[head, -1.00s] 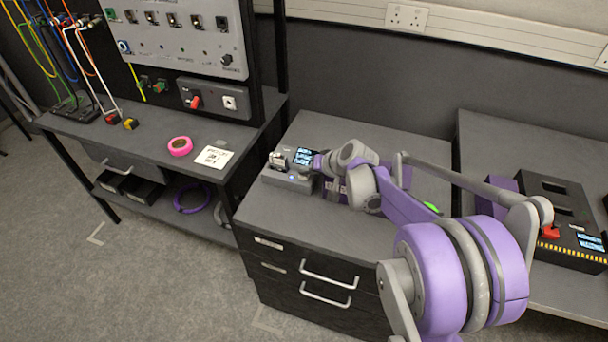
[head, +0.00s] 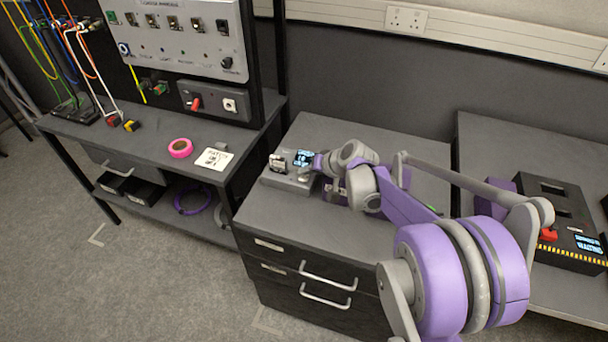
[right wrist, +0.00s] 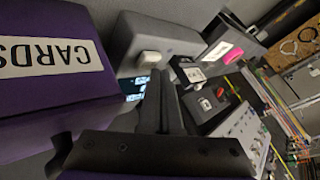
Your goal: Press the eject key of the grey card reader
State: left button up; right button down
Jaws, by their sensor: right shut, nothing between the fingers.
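The grey card reader (head: 287,182) sits at the left back of the drawer cabinet's top, with a lit blue screen (head: 303,157) and a slot part holding a pale card (head: 278,162). In the right wrist view the reader's grey body (right wrist: 175,38) shows a raised pale key (right wrist: 150,57). My right gripper (head: 319,162) is at the reader's right side. Its shut, empty fingers (right wrist: 161,78) appear close to the key and screen; I cannot tell whether they touch. My left gripper is not in view.
A purple box labelled CARDS (right wrist: 50,62) stands close beside my right gripper. A black device with a red control (head: 570,238) is on the right bench. Pink tape (head: 180,148) and a white label (head: 213,158) lie on the left bench. The cabinet's front top is clear.

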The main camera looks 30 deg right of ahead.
aim_at(306, 179)
jog(key=shift+r, duration=0.3)
jog(key=shift+r+p, duration=1.8)
jog(key=shift+r, duration=0.75)
jog(key=s+a+n+g+h, duration=0.1)
jog(key=s+a+n, duration=0.1)
jog(key=s+a, duration=0.3)
jog(key=s+a+f+n+g+p, duration=0.1)
jog(key=s+a, duration=0.4)
jog(key=s, duration=0.8)
jog(key=s+a+f+n+g+h, duration=0.1)
jog(key=s+a+n, duration=0.1)
jog(key=s+a, duration=0.3)
jog(key=s, duration=0.4)
jog(key=shift+s+n+h, duration=0.3)
jog(key=shift+s+n, duration=0.05)
jog(key=shift+n, duration=0.05)
